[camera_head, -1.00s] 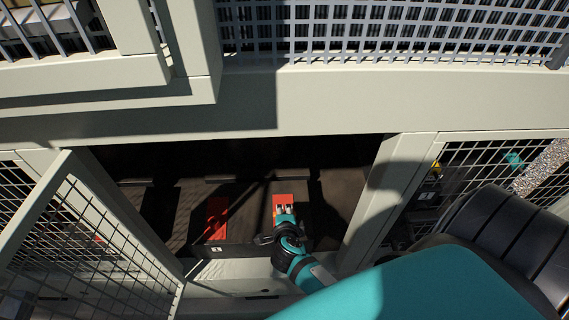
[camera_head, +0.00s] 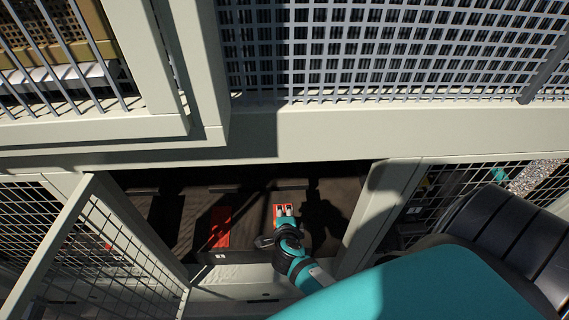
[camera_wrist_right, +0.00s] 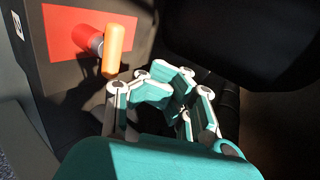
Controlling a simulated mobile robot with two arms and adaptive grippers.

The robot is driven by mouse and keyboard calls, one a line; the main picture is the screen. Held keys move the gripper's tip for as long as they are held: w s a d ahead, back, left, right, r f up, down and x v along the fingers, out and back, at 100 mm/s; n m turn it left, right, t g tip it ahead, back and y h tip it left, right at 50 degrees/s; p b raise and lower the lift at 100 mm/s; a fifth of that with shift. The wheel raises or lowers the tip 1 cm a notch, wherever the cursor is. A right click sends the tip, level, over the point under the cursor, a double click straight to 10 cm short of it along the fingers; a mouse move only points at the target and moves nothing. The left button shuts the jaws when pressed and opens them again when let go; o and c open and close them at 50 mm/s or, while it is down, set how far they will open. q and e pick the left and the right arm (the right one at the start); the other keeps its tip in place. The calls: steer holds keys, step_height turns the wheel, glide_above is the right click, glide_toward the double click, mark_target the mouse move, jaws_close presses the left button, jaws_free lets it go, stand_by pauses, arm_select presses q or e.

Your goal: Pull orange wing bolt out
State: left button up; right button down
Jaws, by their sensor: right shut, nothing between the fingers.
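The orange wing bolt (camera_wrist_right: 117,50) shows in the right wrist view, sticking out of a red panel (camera_wrist_right: 65,30) on a dark box. Its orange bar stands nearly upright on a round red stem. My right gripper (camera_wrist_right: 178,88) is shut and empty, to the right of and below the bolt and apart from it in the picture. In the head view, my right gripper (camera_head: 284,210) is over a red panel in the dark opening, and the bolt cannot be made out there. My left gripper is not in view.
A second red panel (camera_head: 220,228) lies to the left on the dark box. An open mesh door (camera_head: 110,240) stands at the opening's left. A beige post (camera_head: 380,215) bounds its right side, and a beige beam (camera_head: 400,130) runs above.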

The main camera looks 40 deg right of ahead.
steer(key=c, duration=2)
jaws_free()
steer(key=o, duration=1.1)
steer(key=p+v, duration=0.4)
steer(key=v, duration=0.3)
steer(key=shift+p, duration=0.4)
steer(key=shift+a, duration=0.1)
steer(key=v, duration=0.7)
steer(key=shift+s+a, duration=0.15)
